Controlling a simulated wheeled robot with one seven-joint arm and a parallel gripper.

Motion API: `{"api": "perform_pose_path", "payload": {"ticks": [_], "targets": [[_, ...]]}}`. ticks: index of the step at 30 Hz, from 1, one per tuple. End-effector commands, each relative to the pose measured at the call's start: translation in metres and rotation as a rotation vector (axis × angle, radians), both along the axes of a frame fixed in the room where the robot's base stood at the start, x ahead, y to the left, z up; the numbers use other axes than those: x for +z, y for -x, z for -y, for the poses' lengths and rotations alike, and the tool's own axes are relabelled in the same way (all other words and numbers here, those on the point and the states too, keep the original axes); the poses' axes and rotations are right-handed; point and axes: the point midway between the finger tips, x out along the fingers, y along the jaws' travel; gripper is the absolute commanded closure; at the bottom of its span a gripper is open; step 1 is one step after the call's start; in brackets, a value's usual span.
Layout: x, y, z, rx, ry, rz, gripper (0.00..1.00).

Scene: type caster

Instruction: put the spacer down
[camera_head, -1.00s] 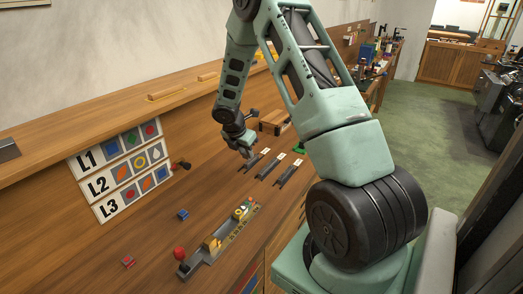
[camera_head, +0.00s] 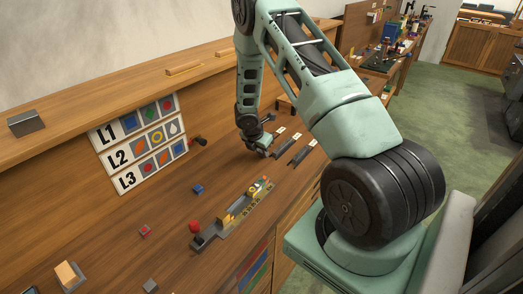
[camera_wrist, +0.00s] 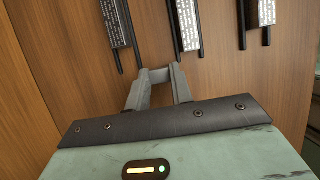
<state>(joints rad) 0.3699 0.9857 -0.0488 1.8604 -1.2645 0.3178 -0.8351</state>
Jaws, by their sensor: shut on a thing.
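My gripper (camera_head: 263,152) points down low over the wooden bench, in front of the labelled black racks. In the head view the spacer is too small and hidden to make out. I cannot tell whether it touches the bench top.
Black racks with white labels (camera_wrist: 186,28) lie just beyond the fingertips. A long tray with a red knob (camera_head: 195,227) lies nearer the front. A blue block (camera_head: 197,189) and a red block (camera_head: 145,231) lie on the bench. Bare wood (camera_head: 170,205) lies between.

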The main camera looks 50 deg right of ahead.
Motion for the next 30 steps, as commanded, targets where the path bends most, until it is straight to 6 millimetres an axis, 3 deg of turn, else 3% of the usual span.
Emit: {"api": "perform_pose_path", "payload": {"ticks": [6,7,9,21,30], "targets": [[-0.005,0.0,0.0,0.0,0.0,0.0,1.0],[-0.003,0.0,0.0,0.0,0.0,0.0,0.69],[-0.003,0.0,0.0,0.0,0.0,0.0,0.56],[0.005,0.0,-0.002,-0.001,0.0,0.0,0.56],[0.059,0.002,-0.024,-0.002,0.0,0.004,0.56]]}}
